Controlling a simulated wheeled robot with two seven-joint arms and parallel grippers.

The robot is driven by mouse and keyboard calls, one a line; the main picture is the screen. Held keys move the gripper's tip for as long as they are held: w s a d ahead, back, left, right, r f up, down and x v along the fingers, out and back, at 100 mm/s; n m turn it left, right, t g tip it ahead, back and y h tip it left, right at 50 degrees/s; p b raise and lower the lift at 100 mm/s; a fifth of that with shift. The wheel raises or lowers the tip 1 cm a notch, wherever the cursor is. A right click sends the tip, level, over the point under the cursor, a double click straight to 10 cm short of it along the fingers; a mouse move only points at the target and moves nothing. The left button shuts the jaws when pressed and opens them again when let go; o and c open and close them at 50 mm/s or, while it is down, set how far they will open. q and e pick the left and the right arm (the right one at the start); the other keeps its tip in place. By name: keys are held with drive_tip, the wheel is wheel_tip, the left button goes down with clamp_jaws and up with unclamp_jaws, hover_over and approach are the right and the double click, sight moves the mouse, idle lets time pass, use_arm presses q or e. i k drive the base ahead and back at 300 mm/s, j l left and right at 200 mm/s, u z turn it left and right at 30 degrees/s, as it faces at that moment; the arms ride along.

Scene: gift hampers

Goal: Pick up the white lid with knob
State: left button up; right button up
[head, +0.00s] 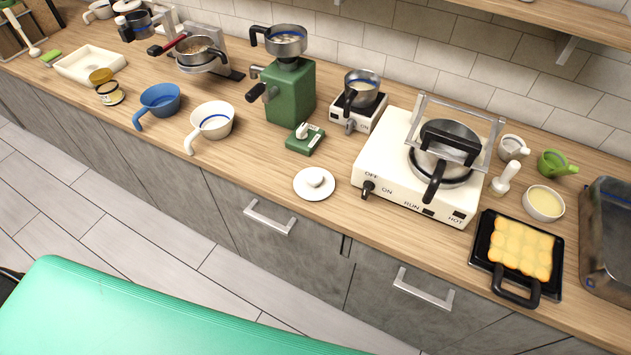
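The white lid with knob (314,191) lies flat on the wooden counter, near its front edge. It is a round white disc with a rounded white knob on top, and nothing covers it. It stands apart from the things around it. Neither of my grippers shows in the head view.
A white stove (385,160) holding a pot is right of the lid. A small green device (306,144) and a green grinder (291,95) stand behind it. A white handled bowl (212,122) is to its left. Counter around the lid is clear. A green surface (150,315) fills the lower left.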

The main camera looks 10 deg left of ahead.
sight(312, 184)
drive_tip(key=l+u, duration=0.2)
drive_tip(key=l, duration=0.35)
drive_tip(key=k+l+u, duration=0.15)
drive_tip(key=l, duration=0.35)
drive_tip(key=l+u, duration=0.2)
drive_tip(key=l, duration=0.35)
